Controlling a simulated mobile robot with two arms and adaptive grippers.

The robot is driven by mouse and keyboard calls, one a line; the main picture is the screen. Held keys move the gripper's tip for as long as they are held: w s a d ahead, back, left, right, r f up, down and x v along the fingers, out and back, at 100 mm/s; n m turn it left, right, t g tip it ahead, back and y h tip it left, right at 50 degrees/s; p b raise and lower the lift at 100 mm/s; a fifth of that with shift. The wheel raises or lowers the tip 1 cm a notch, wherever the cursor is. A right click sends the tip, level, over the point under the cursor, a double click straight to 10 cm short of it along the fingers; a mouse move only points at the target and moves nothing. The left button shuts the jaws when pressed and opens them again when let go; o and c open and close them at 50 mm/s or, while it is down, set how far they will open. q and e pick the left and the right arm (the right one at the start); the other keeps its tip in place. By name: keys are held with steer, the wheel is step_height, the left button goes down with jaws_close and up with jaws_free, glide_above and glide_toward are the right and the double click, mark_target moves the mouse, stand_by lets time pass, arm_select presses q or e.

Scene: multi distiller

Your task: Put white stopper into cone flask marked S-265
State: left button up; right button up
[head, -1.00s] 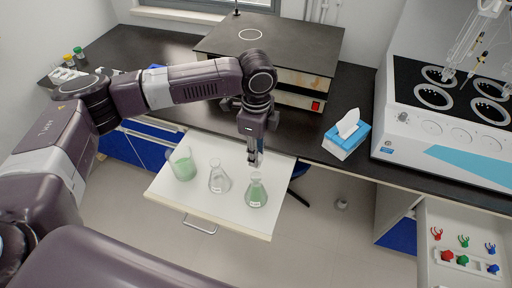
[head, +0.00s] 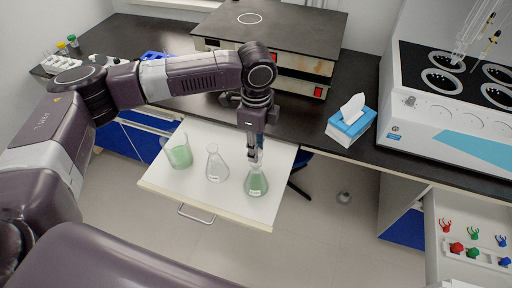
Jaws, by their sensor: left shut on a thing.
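My left gripper (head: 255,154) points straight down at the mouth of the right-hand conical flask (head: 257,184), which holds green liquid. It is shut on a small pale thing, taken to be the white stopper, which the fingers mostly hide. I cannot tell whether the stopper is in the neck or just above it. A clear conical flask (head: 216,167) stands to its left, and a beaker (head: 179,153) with green liquid stands further left. The flasks carry small labels that are too small to read. My right gripper is not in view.
The glassware stands on a white pull-out shelf (head: 200,205) below the dark bench (head: 350,90). A hot-plate-like box (head: 270,30) stands behind my arm. A blue tissue box (head: 350,123) is to the right. An open drawer at lower right holds coloured clamps (head: 457,248).

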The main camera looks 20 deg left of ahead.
arm_select(q)
steer(key=shift+p, duration=0.35)
stand_by(0.5)
steer(key=shift+p, duration=1)
stand_by(0.9)
steer(key=shift+f+b, duration=0.35)
steer(key=shift+f, duration=1.05)
stand_by(0.7)
steer(key=o, duration=0.8)
step_height(320, 180, up, 12)
stand_by(0.3)
stand_by(0.4)
